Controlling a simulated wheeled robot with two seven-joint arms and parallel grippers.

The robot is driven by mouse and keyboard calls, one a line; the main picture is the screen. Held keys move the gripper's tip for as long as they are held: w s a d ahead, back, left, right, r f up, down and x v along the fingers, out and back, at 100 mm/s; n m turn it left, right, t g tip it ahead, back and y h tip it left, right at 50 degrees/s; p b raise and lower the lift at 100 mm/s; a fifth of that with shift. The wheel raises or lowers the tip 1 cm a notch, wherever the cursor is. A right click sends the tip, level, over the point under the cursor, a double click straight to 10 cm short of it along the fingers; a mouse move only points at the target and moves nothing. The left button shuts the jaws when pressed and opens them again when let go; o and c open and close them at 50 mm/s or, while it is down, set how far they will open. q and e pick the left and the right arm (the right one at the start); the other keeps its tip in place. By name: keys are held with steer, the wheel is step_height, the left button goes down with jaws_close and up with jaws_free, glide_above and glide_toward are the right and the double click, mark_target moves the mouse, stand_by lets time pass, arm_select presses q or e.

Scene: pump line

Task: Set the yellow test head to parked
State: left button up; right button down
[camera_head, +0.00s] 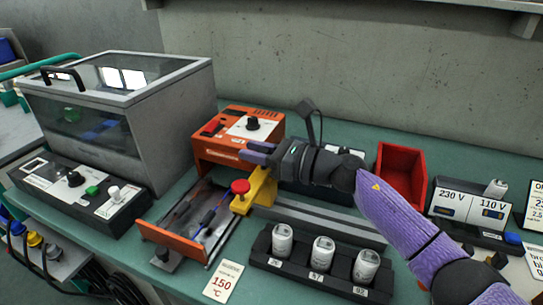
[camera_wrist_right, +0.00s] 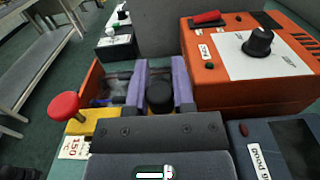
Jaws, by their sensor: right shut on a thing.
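The yellow test head (camera_head: 262,188), with a red mushroom button (camera_head: 240,187), stands at the right side of an open metal tray with an orange front (camera_head: 172,240). In the right wrist view the yellow body (camera_wrist_right: 100,122) and red button (camera_wrist_right: 64,106) show at lower left. My right gripper (camera_head: 257,153) reaches in from the right over the head. Its purple fingers (camera_wrist_right: 160,85) are closed on both sides of a black knob (camera_wrist_right: 160,97). The knob's joint to the yellow head is hidden by the gripper. My left gripper is not in view.
An orange control box (camera_head: 238,138) with a black dial stands just behind my right gripper. A clear-lidded grey chamber (camera_head: 120,105) is at left. A black rack (camera_head: 320,268) with white canisters stands in front, a red bin (camera_head: 402,175) at right. Grey rails (camera_head: 320,218) run between.

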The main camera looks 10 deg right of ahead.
stand_by(0.3)
steer(key=shift+c, duration=2.3)
jaws_free()
steer(key=shift+w+a, duration=0.15)
steer(key=shift+a, duration=0.1)
steer(key=p+v, duration=0.1)
steer(key=v, duration=0.9)
